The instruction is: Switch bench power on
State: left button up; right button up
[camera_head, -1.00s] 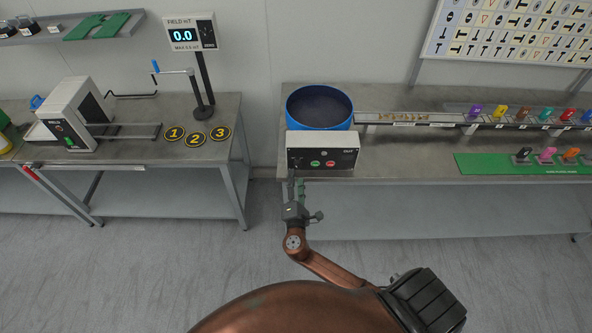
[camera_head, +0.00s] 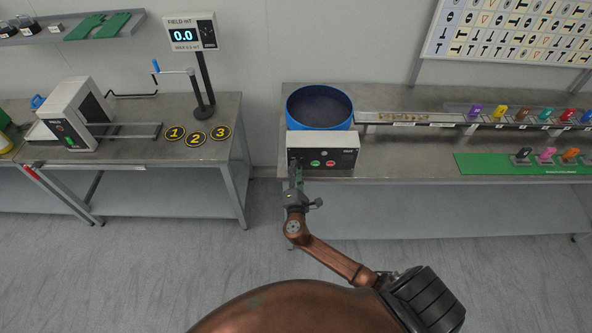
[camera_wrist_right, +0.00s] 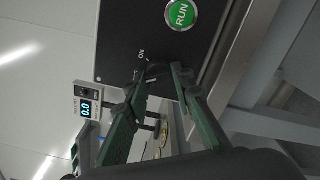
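The control box (camera_head: 322,149) stands at the front left of the right bench, with a green button, a red button and a dark switch at its left end. In the right wrist view, the green RUN button (camera_wrist_right: 181,13) and the ON label beside the dark switch (camera_wrist_right: 156,70) show on the black panel. My right gripper (camera_head: 296,168) is at the left end of the box. Its fingertips (camera_wrist_right: 158,74) are apart, one on each side of the switch; whether they press on it is unclear. My left gripper is not in view.
A blue round bowl (camera_head: 320,126) stands right behind the box. A rail (camera_head: 440,125) with coloured pieces runs right, above a green mat (camera_head: 480,167). The left bench (camera_head: 130,150) holds a crank stand and a field display (camera_head: 190,33) reading 0.0.

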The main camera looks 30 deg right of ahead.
jog(key=c, duration=0.5)
jog(key=shift+a, duration=0.1)
pick_arm(q)
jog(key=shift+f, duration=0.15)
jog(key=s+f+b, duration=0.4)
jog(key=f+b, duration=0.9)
jog(key=b, duration=0.1)
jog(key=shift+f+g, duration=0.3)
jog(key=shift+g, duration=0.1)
pick_arm(e)
jog(key=shift+r+m, duration=0.1)
jog(key=shift+m, duration=6)
